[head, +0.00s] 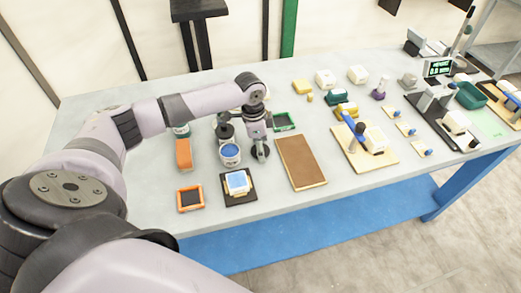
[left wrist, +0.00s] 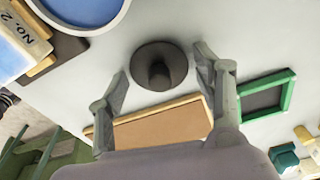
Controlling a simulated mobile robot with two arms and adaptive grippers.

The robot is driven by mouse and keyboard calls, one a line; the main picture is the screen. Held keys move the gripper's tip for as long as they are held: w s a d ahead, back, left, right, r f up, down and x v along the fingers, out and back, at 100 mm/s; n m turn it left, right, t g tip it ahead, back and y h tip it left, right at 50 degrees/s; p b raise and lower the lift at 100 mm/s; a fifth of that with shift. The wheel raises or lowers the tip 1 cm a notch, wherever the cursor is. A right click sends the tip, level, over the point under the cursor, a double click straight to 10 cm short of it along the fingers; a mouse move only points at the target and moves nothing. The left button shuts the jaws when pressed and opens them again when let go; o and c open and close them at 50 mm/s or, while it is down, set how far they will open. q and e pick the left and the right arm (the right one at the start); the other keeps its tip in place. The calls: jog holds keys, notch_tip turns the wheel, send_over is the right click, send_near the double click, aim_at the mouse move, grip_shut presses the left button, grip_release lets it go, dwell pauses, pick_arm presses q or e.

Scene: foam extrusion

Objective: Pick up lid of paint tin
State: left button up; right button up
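The lid (left wrist: 158,77), a dark grey disc with a raised round knob in its middle, lies on the table in the left wrist view. My left gripper (left wrist: 161,68) is open, with its fingers apart on either side of the lid's knob in the picture; I cannot tell how high above it they are. In the head view my left gripper (head: 259,146) points down over the lid and hides much of it. The paint tin (head: 230,154) stands open with blue paint just left of the gripper. My right gripper is not in view.
A brown board (head: 301,162) lies right of the lid, and a green frame (head: 285,121) lies behind it. A dark object (head: 224,131) stands behind the tin. A blue-topped block (head: 238,182) on a dark board lies in front. Bare table (head: 225,226) is nearest the front edge.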

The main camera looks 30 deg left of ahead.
pick_arm(q)
jog(key=c, duration=0.6)
jog(key=shift+o, duration=0.2)
jog(key=shift+r, duration=0.15)
